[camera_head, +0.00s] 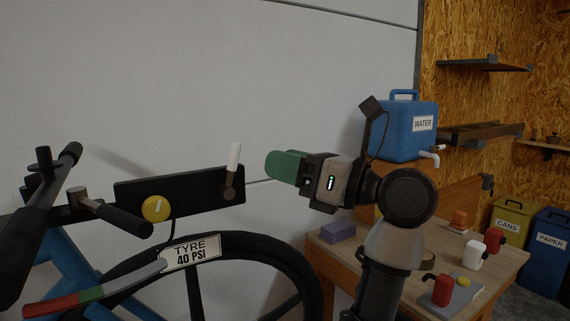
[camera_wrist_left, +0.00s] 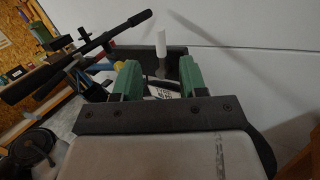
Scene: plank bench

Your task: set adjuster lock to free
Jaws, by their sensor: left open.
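A black plate (camera_head: 190,193) is fixed near the bike. At its right end a small lever with a white handle (camera_head: 235,157) points up; I see no lettering naming it as the adjuster lock. A round yellow knob (camera_head: 155,208) sits on the plate's left part. My left gripper (camera_head: 276,164) is right of the white handle, its green fingers pointing at it, apart from it. In the left wrist view the fingers (camera_wrist_left: 159,72) are open and empty, with the white handle (camera_wrist_left: 161,45) ahead in the gap between them. My right gripper is out of view.
A bike wheel (camera_head: 250,245) with a "TYRE 40 PSI" sign (camera_head: 191,253) is below the plate. A black handlebar grip (camera_head: 125,219) and a red-green-grey bar (camera_head: 95,292) are at left.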

